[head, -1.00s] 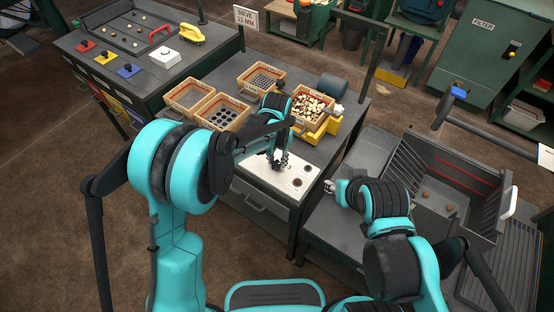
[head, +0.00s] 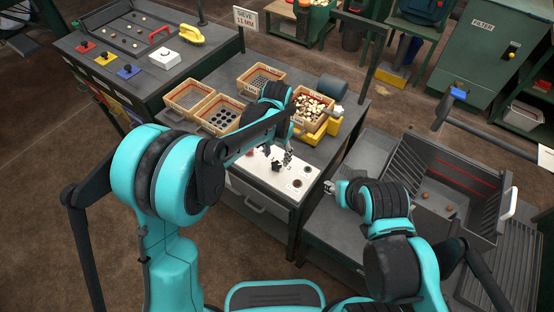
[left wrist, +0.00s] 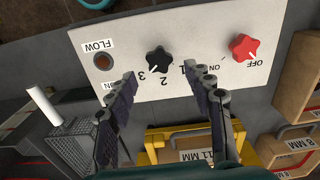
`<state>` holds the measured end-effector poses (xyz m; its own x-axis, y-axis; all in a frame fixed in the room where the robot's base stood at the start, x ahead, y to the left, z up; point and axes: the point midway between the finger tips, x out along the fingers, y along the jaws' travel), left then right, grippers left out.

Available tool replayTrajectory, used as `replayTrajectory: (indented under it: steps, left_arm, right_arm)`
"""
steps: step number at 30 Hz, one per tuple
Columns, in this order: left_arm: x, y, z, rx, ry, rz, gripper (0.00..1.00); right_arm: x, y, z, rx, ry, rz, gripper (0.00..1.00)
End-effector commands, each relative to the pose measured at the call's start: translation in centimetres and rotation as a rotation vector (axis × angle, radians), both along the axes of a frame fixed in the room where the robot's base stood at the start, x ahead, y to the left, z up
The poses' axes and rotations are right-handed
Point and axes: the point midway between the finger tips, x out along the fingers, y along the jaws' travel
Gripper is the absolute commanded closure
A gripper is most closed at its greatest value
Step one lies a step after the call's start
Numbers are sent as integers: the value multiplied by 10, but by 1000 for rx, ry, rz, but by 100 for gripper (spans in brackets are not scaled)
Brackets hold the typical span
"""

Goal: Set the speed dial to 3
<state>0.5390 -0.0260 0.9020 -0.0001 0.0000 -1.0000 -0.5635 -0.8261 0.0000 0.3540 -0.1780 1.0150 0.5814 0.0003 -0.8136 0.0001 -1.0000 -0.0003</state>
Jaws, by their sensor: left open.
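The speed dial is a black star-shaped knob (left wrist: 158,59) on a pale panel (left wrist: 205,85), with 1, 2 and 3 printed around it. Its small white mark seems to lie between 2 and 3; I cannot read it surely. In the head view the knob (head: 276,167) shows just below my left gripper (head: 285,156). In the left wrist view the left gripper (left wrist: 160,76) is open and empty. Its fingertips stand apart on the number side of the knob; contact cannot be told. My right gripper (head: 329,187) hangs right of the panel, its jaws too small to read.
A red star knob (left wrist: 245,47) with ON and OFF marks and a FLOW lamp (left wrist: 103,62) flank the dial. A grey slatted bin (head: 450,190) is at the right.

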Motion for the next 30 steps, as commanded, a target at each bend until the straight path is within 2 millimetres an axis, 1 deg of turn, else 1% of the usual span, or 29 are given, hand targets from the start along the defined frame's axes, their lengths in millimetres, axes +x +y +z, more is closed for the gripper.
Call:
replayTrajectory:
  steps: [1,6,9,12,17,30]
  left_arm:
    - [0,0,12,0,0,0,48]
    - [0,0,49,0,0,0,48]
    - [0,0,65,0,0,0,48]
    - [0,0,76,0,0,0,48]
    - [0,0,83,0,0,-1,48]
    - [0,0,83,0,0,0,48]
  right_arm:
    - [0,0,0,0,0,0,60]
    - [0,0,0,0,0,0,60]
    - [0,0,0,0,0,0,60]
    - [0,0,0,0,0,0,60]
    - [0,0,0,0,0,0,60]
    - [0,0,0,0,0,0,60]
